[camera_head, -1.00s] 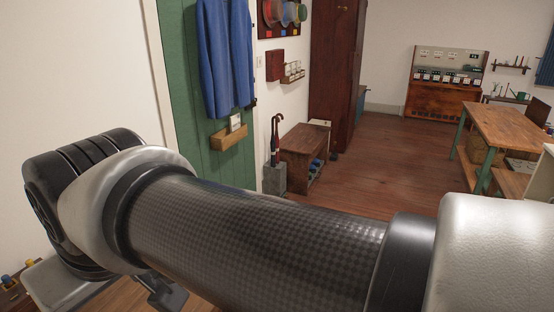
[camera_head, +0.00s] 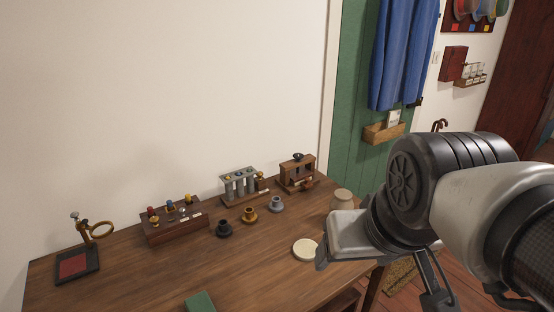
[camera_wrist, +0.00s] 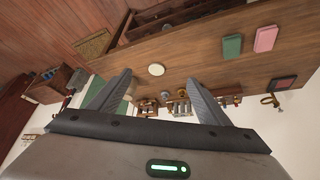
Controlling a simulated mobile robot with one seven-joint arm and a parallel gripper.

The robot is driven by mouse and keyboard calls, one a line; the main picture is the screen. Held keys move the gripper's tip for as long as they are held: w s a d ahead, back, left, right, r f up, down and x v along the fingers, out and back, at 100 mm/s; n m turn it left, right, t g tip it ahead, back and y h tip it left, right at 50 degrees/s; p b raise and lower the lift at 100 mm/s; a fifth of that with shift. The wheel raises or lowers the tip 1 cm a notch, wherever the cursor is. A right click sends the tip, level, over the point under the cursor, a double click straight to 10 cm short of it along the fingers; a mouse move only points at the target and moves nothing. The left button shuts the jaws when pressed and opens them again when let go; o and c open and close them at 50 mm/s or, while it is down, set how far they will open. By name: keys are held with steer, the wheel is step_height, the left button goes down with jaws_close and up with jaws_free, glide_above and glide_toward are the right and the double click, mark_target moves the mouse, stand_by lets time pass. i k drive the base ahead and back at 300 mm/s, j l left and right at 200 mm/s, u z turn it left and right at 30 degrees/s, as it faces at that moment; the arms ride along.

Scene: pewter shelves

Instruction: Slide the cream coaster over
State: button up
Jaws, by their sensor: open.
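The cream coaster (camera_head: 306,249) is a pale round disc lying flat on the brown wooden table (camera_head: 130,288), near its right end and front edge. In the wrist view the coaster (camera_wrist: 156,69) shows whole, between and just beyond the fingertips in the picture. My gripper (camera_wrist: 160,77) is open and empty, its two dark fingers wide apart. In the head view the gripper end is just right of the coaster and partly hides the table's right end. How high the fingers are above the tabletop is hard to tell.
A beige jar (camera_head: 342,201) stands close to my gripper. A green block (camera_head: 200,303) lies at the front; a pink block (camera_wrist: 266,39) is beside it. Wooden racks line the wall.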

mark_target(304, 249)
steer(key=i+l+u, duration=0.15)
steer(key=l, duration=0.25)
steer(key=i+l+u, duration=0.15)
steer(key=l, duration=0.25)
steer(key=i+l+u, duration=0.15)
steer(key=l, duration=0.3)
steer(key=i+l+u, duration=0.15)
steer(key=l, duration=0.25)
steer(key=k, duration=0.05)
